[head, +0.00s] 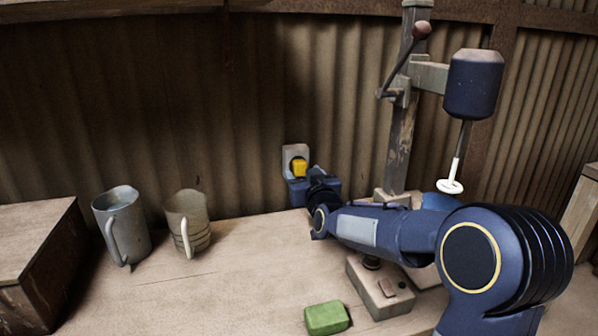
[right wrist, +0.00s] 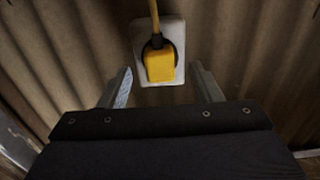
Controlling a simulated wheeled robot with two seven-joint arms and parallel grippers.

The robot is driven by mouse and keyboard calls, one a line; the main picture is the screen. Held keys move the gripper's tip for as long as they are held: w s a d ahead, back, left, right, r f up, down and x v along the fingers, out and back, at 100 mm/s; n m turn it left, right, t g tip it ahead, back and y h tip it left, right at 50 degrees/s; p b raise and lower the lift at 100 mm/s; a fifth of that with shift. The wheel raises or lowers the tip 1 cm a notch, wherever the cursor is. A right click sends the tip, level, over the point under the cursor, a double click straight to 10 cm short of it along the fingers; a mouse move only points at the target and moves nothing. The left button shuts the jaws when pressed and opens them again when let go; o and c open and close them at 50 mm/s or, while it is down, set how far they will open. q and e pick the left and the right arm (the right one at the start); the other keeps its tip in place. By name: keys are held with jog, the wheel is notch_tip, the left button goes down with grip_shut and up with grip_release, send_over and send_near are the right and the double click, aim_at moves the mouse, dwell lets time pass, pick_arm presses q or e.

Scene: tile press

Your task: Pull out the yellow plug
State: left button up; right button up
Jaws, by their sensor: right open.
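The yellow plug (head: 299,168) sits in a pale socket plate (head: 290,152) on the corrugated wall at the back of the table. In the right wrist view the yellow plug (right wrist: 160,66) is in the white socket plate (right wrist: 174,27), with a yellow cord rising from its top. My right gripper (head: 299,188) is at the wall, just below the plug. In the right wrist view its two fingers (right wrist: 160,90) are spread wide, one to each side of the plug and apart from it. Nothing is between them in their grip. My left gripper is not in view.
A grey metal jug (head: 120,222) and a beige mug (head: 187,222) stand left on the table. A press (head: 402,130) with a dark cylinder (head: 473,84) rises at right. A green block (head: 326,318) and a grey switch box (head: 381,292) are in front. A wooden box (head: 38,240) stands far left.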

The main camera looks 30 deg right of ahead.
jog(key=shift+x, duration=1.25)
jog(key=shift+b, duration=0.4)
jog(key=shift+c, duration=0.2)
grip_shut()
jog(key=shift+s, duration=0.15)
jog(key=v, duration=0.5)
jog(key=shift+s+a+p, duration=0.1)
jog(key=shift+s+p, duration=0.25)
jog(key=shift+s, duration=0.05)
dwell(0.9)
dwell(0.5)
